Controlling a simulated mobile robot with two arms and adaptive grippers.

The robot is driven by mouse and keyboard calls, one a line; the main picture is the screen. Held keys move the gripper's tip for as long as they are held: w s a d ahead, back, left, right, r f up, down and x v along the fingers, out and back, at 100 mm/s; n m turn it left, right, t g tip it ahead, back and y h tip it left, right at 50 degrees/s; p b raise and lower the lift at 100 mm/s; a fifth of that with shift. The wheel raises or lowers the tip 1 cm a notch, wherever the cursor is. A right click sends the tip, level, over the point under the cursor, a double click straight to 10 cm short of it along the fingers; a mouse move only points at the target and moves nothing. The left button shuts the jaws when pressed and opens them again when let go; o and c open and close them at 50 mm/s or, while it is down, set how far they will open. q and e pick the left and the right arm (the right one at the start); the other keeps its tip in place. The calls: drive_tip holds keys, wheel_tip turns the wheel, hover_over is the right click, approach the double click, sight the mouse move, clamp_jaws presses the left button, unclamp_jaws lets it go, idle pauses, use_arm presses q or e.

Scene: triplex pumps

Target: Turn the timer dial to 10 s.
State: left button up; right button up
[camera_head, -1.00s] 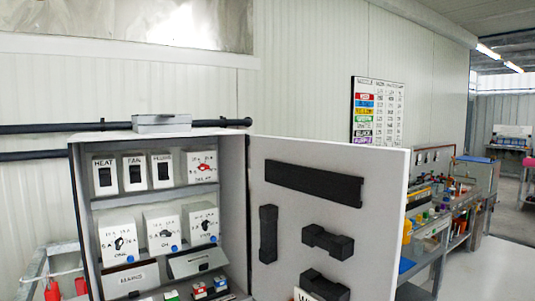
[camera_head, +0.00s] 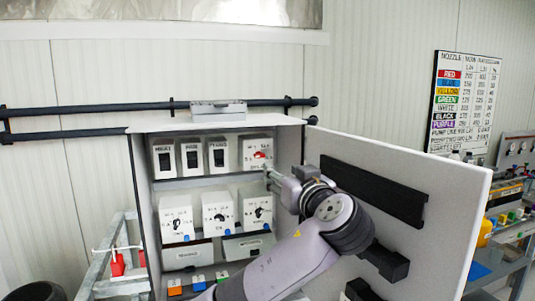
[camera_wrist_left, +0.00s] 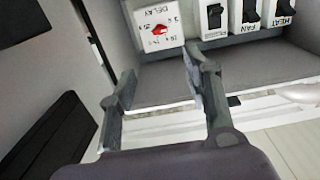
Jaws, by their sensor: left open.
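The timer dial is a red knob (camera_head: 260,155) on a white box at the right end of the cabinet's top shelf. In the left wrist view the picture is upside down, and the red knob (camera_wrist_left: 160,30) shows on a box lettered DELAY, with a ring of small marks too small to read surely. My left gripper (camera_head: 268,176) is in front of the cabinet, just below and right of the knob. In the left wrist view its two fingers (camera_wrist_left: 158,66) are spread and empty, apart from the knob. My right gripper is not in view.
Three black switches (camera_head: 191,155) sit left of the dial box. White boxes with black dials (camera_head: 218,211) fill the shelf below. The open cabinet door (camera_head: 440,190) with black holders stands right of my arm. A grey box (camera_head: 218,107) lies on the cabinet top.

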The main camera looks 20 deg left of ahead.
sight(260, 155)
use_arm(q)
drive_tip(key=p+x, duration=0.7)
drive_tip(key=x, duration=0.8)
drive_tip(key=shift+s+a+r, duration=0.1)
drive_tip(key=shift+a, duration=0.05)
drive_tip(key=shift+w+a+p, duration=0.25)
drive_tip(key=shift+w+p, duration=0.1)
drive_tip(key=shift+w, duration=0.1)
drive_tip(key=shift+f, duration=0.2)
drive_tip(key=shift+c, duration=0.4)
clamp_jaws()
